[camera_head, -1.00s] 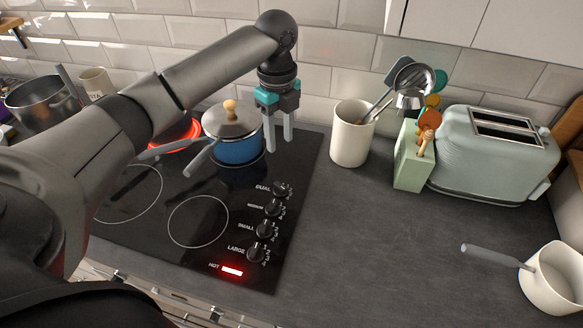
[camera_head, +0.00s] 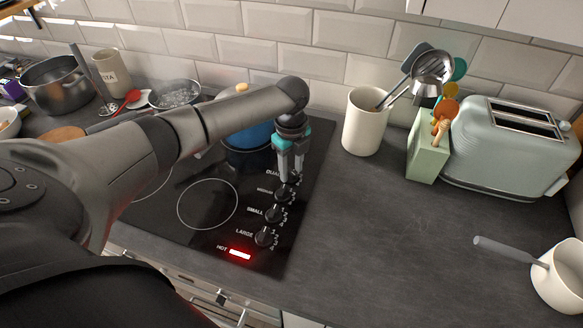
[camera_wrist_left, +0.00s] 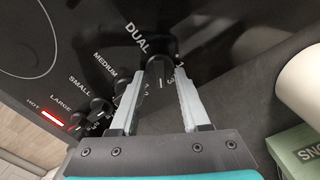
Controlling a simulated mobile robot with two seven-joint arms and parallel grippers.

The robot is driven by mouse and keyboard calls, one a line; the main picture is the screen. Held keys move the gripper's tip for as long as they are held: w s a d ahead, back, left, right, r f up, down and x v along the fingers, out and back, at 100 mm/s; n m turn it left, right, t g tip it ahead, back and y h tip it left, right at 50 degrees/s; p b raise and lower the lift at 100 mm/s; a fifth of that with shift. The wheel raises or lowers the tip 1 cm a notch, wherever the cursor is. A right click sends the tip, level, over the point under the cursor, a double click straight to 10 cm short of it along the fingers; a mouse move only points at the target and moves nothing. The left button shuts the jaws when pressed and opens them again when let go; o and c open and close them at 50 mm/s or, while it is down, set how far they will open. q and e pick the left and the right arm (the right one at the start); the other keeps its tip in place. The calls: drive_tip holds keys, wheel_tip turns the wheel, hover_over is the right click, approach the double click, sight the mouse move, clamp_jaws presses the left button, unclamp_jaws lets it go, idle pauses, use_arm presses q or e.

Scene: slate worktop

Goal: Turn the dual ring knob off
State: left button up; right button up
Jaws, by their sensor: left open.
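The black dual knob (camera_wrist_left: 157,76) is at the far end of the knob row, beside the printed word DUAL, in the left wrist view. My left gripper (camera_head: 290,172) is open and points down over that knob. In the left wrist view its two pale fingers (camera_wrist_left: 158,88) stand on either side of the knob. I cannot tell whether they touch it. In the head view the gripper hides most of the dual knob. My right gripper is not in view.
The medium (camera_head: 284,193), small (camera_head: 274,213) and large (camera_head: 265,237) knobs line the black cooktop (camera_head: 170,222). A blue pot (camera_head: 250,140) stands behind my arm. A white utensil crock (camera_head: 364,125) and a toaster (camera_head: 510,145) stand to the right. The worktop (camera_head: 390,235) is clear in front.

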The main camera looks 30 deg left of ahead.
use_arm(q)
clamp_jaws()
idle(0.4)
